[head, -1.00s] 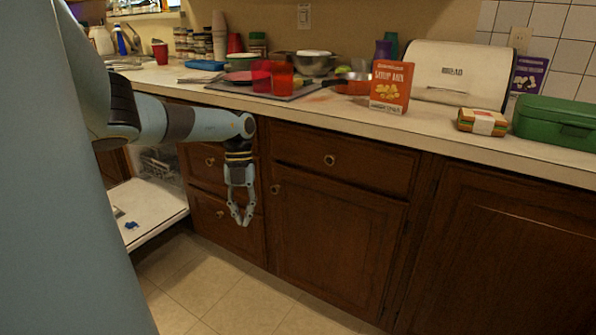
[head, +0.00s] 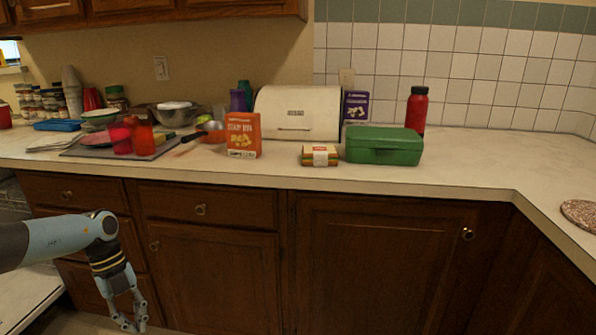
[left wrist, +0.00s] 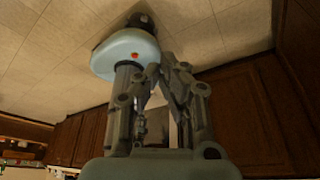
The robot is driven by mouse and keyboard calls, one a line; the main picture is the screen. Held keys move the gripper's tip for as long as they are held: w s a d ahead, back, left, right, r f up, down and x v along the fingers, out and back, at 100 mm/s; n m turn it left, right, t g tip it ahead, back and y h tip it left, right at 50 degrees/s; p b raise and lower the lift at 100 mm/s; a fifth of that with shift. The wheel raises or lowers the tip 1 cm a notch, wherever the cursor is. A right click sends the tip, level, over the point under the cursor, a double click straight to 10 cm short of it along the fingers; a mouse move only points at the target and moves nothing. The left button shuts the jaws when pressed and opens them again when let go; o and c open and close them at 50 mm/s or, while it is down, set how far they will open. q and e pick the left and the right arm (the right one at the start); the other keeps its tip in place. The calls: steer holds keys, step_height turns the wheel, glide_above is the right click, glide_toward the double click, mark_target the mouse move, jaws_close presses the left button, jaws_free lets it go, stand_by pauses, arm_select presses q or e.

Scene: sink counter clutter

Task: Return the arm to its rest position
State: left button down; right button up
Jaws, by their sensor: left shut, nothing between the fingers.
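My left arm comes in from the left in the head view, and its gripper (head: 137,326) hangs pointing down in front of the dark wood cabinets (head: 217,265), below the counter edge. The gripper is shut and empty. In the left wrist view the fingers (left wrist: 155,75) meet near the middle, with my own base and the tiled floor (left wrist: 225,30) beyond them. My right gripper is in neither view.
The counter (head: 460,165) above holds a cutting board (head: 85,152), an orange box (head: 242,134), a bread box (head: 297,112), a wrapped sandwich (head: 319,155), a green case (head: 384,145) and a red bottle (head: 416,110). An open dishwasher door (head: 25,290) lies at the lower left.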

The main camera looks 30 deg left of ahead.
arm_select(q)
steer(key=s+d+f+n+t+h+b, duration=0.1)
steer(key=d+f+n+t, duration=0.2)
steer(key=d+f, duration=0.35)
steer(key=s+d+f+n+t+h, duration=0.1)
steer(key=s+d+f+n+t, duration=0.15)
steer(key=d, duration=0.75)
steer(key=s+d+f+n+t+h+b, duration=0.1)
steer(key=d+f+n+t+h, duration=0.15)
steer(key=d+f, duration=0.4)
steer(key=s+f+n+g+y, duration=0.3)
steer(key=s+f+n, duration=0.3)
steer(key=s, duration=0.4)
steer(key=s+d+f+n+g+y, duration=0.1)
steer(key=s+f+n+g+y, duration=0.2)
steer(key=s, duration=0.8)
step_height(320, 180, down, 3)
steer(key=n+y, duration=0.2)
steer(key=y, duration=0.1)
steer(key=shift+n+g, duration=0.3)
steer(key=shift+n, duration=0.1)
steer(key=shift+d, duration=0.1)
